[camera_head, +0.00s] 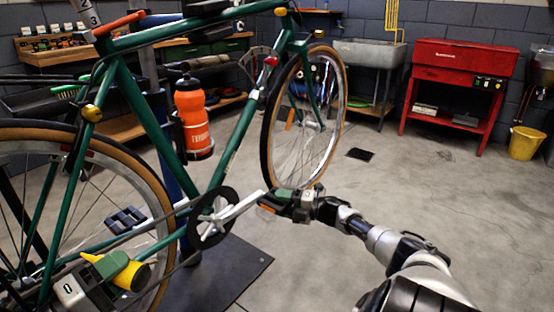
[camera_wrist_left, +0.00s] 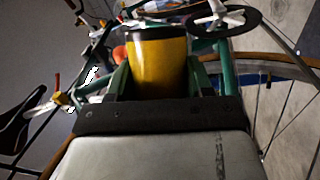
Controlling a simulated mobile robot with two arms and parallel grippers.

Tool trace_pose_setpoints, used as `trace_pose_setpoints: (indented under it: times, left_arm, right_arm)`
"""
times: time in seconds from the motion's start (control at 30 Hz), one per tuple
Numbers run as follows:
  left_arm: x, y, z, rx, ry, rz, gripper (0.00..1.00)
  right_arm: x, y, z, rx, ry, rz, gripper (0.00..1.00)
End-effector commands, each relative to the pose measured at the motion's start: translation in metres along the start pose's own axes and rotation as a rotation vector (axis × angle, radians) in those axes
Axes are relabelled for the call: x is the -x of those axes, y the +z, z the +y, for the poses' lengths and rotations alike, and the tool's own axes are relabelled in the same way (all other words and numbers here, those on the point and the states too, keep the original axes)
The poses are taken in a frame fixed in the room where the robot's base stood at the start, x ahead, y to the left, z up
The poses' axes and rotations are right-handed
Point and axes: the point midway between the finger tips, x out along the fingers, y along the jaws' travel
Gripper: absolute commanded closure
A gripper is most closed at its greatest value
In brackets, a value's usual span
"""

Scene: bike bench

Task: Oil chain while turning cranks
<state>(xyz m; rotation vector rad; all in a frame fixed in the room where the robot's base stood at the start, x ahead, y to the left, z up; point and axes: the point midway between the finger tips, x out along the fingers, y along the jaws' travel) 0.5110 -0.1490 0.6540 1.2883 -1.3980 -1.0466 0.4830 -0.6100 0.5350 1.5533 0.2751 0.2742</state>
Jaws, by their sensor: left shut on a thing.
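A green bike frame (camera_head: 146,115) stands with its chainring (camera_head: 211,217) low in the middle of the head view. A pale crank arm (camera_head: 239,206) points right from it. My right gripper (camera_head: 277,201) is at the outer end of that crank; its fingers overlap the pedal area, so its closure is unclear. My left gripper (camera_head: 105,277) is shut on a yellow oil bottle (camera_head: 130,274), which lies tilted with its nozzle pointing left, near the rear wheel and chain line. The yellow bottle also fills the middle of the left wrist view (camera_wrist_left: 158,62) between the fingers.
The other pedal (camera_head: 125,218) sticks out left of the chainring. An orange water bottle (camera_head: 193,118) is at the frame. A red cabinet (camera_head: 458,80), a sink (camera_head: 368,53) and a yellow bucket (camera_head: 525,143) stand at the back wall. The floor at right is mostly clear.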

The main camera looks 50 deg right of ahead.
Motion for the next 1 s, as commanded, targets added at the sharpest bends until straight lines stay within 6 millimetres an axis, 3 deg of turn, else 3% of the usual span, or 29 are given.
trace_pose_setpoints:
  times: [0.03,0.33,1.0]
  left_arm:
    - [0.0,0.0,0.0,0.0,0.001,0.0,0.73]
    - [0.0,0.0,0.0,0.0,0.001,0.0,0.73]
    - [0.006,-0.012,-0.003,0.029,0.016,0.002,0.73]
  right_arm:
    - [0.0,0.0,0.0,0.0,0.0,0.0,0.55]
    - [0.0,0.0,0.0,0.0,0.0,0.0,1.0]
    - [0.0,0.0,-0.001,-0.001,-0.001,0.0,1.0]
